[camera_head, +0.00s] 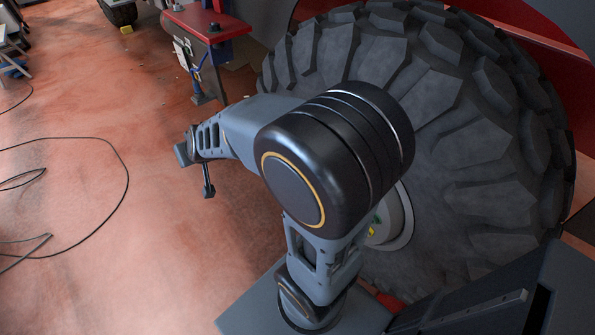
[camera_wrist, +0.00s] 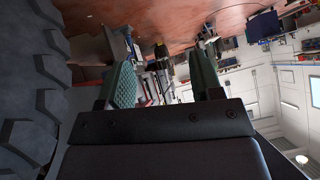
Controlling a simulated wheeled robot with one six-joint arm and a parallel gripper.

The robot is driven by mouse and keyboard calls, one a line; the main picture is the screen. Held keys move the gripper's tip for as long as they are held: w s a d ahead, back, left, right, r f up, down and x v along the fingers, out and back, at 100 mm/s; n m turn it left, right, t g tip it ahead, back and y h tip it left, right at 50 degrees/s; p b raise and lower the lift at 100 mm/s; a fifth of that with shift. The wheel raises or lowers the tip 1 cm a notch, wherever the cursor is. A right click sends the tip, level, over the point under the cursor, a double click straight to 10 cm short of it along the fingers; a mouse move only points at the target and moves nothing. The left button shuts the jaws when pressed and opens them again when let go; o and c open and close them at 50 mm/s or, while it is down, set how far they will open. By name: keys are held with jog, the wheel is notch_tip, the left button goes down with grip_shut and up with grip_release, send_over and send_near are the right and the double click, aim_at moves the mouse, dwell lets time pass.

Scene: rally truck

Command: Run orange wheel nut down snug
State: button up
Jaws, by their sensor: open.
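The big black truck wheel (camera_head: 455,120) with a deep-lugged tyre fills the right half of the head view. Part of its pale hub (camera_head: 402,225) shows behind my arm, with small yellow and green parts beside it. I cannot make out an orange wheel nut; my arm hides much of the hub. In the wrist view my gripper (camera_wrist: 165,65) is open, its two green-grey fingers apart with nothing between them. It points away from the hub, along the floor, and the tyre (camera_wrist: 30,100) stands at its left. In the head view the arm's end reaches left of the tyre.
A red-topped stand (camera_head: 205,22) with blue and grey parts is at the upper left, near the tyre. Black cables (camera_head: 95,140) lie looped on the reddish floor (camera_head: 90,210) at left. The floor there is otherwise mostly open. A small yellow block (camera_head: 126,30) lies farther back.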

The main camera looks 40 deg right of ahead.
jog(key=w+d+f+m+h+b, duration=0.2)
jog(key=w+d+f+h+b, duration=0.15)
jog(key=d+f, duration=0.35)
jog(key=w+d+f+m+h+b, duration=0.25)
jog(key=d+f+h, duration=0.25)
jog(key=f, duration=0.3)
jog(key=s+d+f+m+g+h+b, duration=0.2)
jog(key=s+d+f+g+h, duration=0.2)
jog(key=s+f+g+h, duration=0.15)
jog(key=s+d+f+m+g+h+b, duration=0.1)
jog(key=s+d+f+g+h+b, duration=0.1)
jog(key=s+d+f+g+h, duration=0.35)
jog(key=s+d+f+y+b, duration=0.1)
jog(key=d+f, duration=0.1)
jog(key=d, duration=1)
jog(key=shift+s+d+t, duration=0.3)
jog(key=shift+d, duration=0.05)
jog(key=c, duration=0.9)
